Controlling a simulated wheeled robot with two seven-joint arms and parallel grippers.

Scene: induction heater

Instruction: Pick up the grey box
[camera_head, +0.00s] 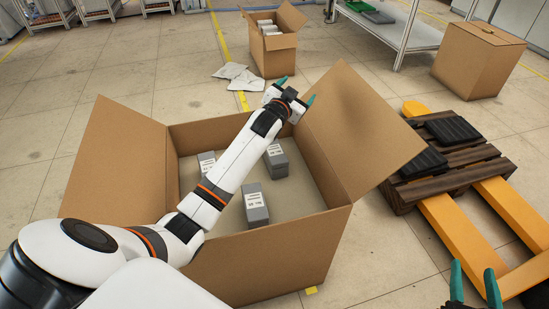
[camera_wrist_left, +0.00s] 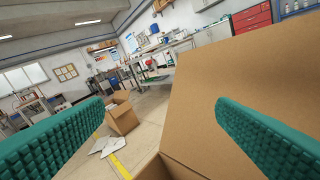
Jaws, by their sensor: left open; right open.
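Three grey boxes with white labels stand inside a large open cardboard box (camera_head: 270,262) in the head view. One grey box (camera_head: 255,206) is at the near middle, one grey box (camera_head: 276,160) is further back at the right, and one grey box (camera_head: 206,164) is at the left, partly hidden by my left arm. My left gripper (camera_head: 291,90) is open and empty, above the far right corner of the cardboard box, beyond the grey boxes. Its green fingers (camera_wrist_left: 160,125) are wide apart in the left wrist view. My right gripper (camera_head: 475,285) is open at the lower right.
Raised cardboard flaps (camera_head: 362,122) flank the box; the right one is close to my left gripper. A smaller open carton (camera_head: 274,57) stands behind, with white packets (camera_head: 238,76) beside it. A wooden pallet (camera_head: 450,172) on a yellow pallet jack (camera_head: 460,235) is at right.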

